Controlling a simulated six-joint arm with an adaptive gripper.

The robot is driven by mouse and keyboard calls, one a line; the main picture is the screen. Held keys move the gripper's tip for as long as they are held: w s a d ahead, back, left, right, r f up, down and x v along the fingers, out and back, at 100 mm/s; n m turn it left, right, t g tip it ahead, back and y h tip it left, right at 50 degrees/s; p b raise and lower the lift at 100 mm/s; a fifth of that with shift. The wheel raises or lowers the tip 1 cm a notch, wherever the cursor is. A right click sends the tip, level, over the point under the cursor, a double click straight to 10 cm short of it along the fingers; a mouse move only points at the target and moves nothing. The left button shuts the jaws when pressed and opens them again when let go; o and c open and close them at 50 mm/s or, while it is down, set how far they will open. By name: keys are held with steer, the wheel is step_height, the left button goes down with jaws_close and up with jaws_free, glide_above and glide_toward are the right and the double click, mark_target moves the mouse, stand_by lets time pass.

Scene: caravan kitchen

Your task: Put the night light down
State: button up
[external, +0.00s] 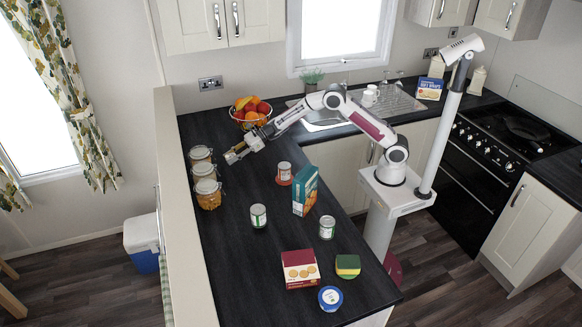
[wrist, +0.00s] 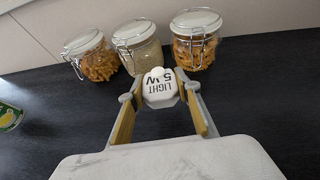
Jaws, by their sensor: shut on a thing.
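The night light (wrist: 160,86) is a small white rounded thing printed "LIGHT 5W", in the middle of the wrist view. My gripper (wrist: 162,100) is shut on it, with one tan-padded finger on each side. In the external view my gripper (external: 232,156) is over the left part of the dark counter (external: 240,260), right of the jars; the night light is too small there to make out clearly. I cannot tell whether its underside touches the counter.
Several lidded jars (external: 208,194) line the left edge; they also show beyond the gripper in the wrist view (wrist: 138,45). A fruit bowl (external: 251,111) stands behind. Cans (external: 258,215), an orange-teal box (external: 305,190) and a red box (external: 300,268) stand rightward and frontward. The front-left counter is clear.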

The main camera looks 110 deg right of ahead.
mark_target(234, 170)
steer(key=shift+f, duration=0.1)
steer(key=shift+f, duration=2.3)
steer(key=shift+f, duration=0.2)
steer(key=o, duration=1.1)
steer(key=shift+s, duration=0.15)
steer(key=shift+v, duration=0.75)
steer(key=v, duration=0.4)
steer(key=shift+s+d+f, duration=0.2)
steer(key=shift+s+d, duration=0.05)
steer(key=shift+v, duration=0.85)
steer(key=shift+o, duration=0.6)
steer(key=shift+f, duration=0.1)
